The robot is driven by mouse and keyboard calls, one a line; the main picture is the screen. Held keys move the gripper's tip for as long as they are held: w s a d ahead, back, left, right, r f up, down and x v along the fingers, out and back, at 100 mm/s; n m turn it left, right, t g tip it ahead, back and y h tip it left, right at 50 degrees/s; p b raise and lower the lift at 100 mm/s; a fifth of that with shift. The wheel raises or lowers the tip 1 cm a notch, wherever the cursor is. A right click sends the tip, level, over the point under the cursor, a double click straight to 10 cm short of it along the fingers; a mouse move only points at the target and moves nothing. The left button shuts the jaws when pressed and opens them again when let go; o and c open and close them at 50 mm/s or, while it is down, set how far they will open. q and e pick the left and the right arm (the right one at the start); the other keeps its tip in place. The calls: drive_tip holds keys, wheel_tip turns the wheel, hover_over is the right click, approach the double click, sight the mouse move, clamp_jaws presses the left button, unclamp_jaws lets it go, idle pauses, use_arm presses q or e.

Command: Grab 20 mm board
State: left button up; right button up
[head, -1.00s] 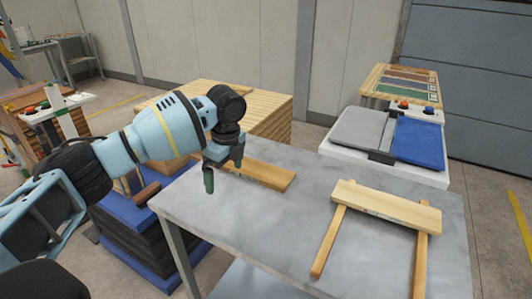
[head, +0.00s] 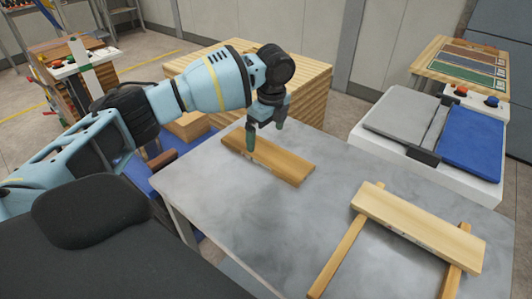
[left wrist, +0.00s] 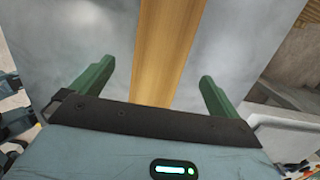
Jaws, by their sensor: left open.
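A light wooden board (head: 275,160) lies flat on the grey table, with small marks on its front edge too small to read. A second wooden board (head: 418,225) rests across two wooden strips to the right. I cannot read which is the 20 mm one. My left gripper (head: 264,142) is open and empty over the left part of the flat board, its green fingers pointing down. In the left wrist view the board (left wrist: 168,45) runs lengthwise between the open fingers (left wrist: 155,85), with gaps on both sides. My right gripper is not in view.
The grey table (head: 220,200) is bare around the flat board. A white machine with grey and blue pads (head: 470,135) stands at the right. A wooden block stack (head: 300,80) stands behind the table. Colour samples (head: 470,65) lie on a stand at the back right.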

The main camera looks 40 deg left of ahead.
sight(265, 151)
use_arm(q)
drive_tip(key=shift+a+f, duration=0.1)
drive_tip(key=shift+f, duration=2.8)
drive_tip(key=shift+c, duration=0.3)
drive_tip(key=c, duration=1.2)
drive_tip(key=shift+r, duration=0.2)
wheel_tip(265, 151, up, 10)
drive_tip(key=shift+f, duration=0.15)
